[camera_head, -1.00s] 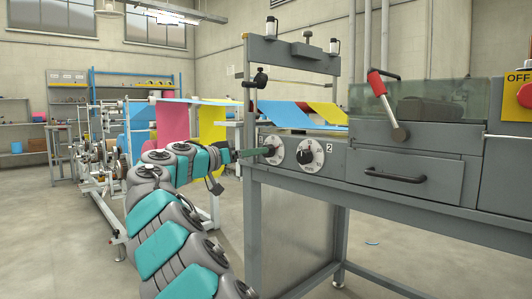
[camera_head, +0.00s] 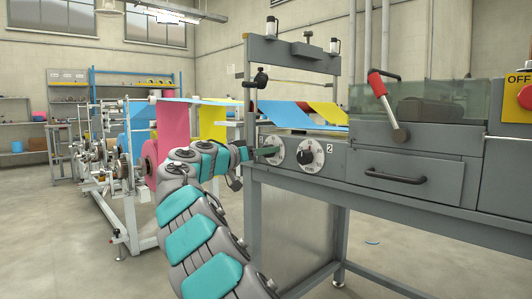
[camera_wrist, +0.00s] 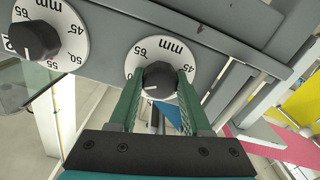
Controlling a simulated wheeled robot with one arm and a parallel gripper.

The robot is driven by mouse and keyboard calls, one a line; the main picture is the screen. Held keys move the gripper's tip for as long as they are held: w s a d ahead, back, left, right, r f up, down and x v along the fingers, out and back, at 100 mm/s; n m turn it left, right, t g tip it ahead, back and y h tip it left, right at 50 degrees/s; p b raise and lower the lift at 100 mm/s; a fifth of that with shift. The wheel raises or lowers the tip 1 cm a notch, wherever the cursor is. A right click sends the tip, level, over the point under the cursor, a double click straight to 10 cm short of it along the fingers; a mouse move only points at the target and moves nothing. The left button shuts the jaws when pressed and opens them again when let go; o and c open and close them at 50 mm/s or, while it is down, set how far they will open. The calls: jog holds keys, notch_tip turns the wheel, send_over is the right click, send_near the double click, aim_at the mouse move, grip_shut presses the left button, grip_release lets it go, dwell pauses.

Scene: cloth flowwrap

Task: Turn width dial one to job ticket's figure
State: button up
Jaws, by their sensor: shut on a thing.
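Width dial one (camera_head: 268,149) is the left of two round white dials on the grey machine front. In the wrist view its dark knob (camera_wrist: 160,78) sits between the green fingers of my gripper (camera_wrist: 160,84). My gripper is shut on this knob, one finger on each side. The dial face shows upside down, with 65, mm and 45 legible and a white pointer line at the knob's lower left. My fingers hide the lower part of the scale. I see no job ticket in these views.
Dial two (camera_head: 310,155) is close to the right of dial one, with its own dark knob. A red-handled lever (camera_head: 388,104) and a drawer handle (camera_head: 396,175) are further right. A grey post frame (camera_head: 250,100) rises above the dials. Coloured film webs (camera_head: 210,120) run behind.

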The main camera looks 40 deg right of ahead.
grip_shut()
dwell(0.3)
jog(key=n+p, duration=0.3)
jog(key=shift+r+n, duration=0.15)
jog(key=shift+n, duration=0.25)
jog(key=n+p, duration=0.3)
jog(key=shift+n, duration=0.4)
jog(key=n+p, duration=0.2)
jog(key=n, duration=0.1)
jog(key=shift+p, duration=0.3)
jog(key=shift+n+p, duration=0.3)
jog(key=shift+n, duration=0.3)
jog(key=shift+f, duration=0.2)
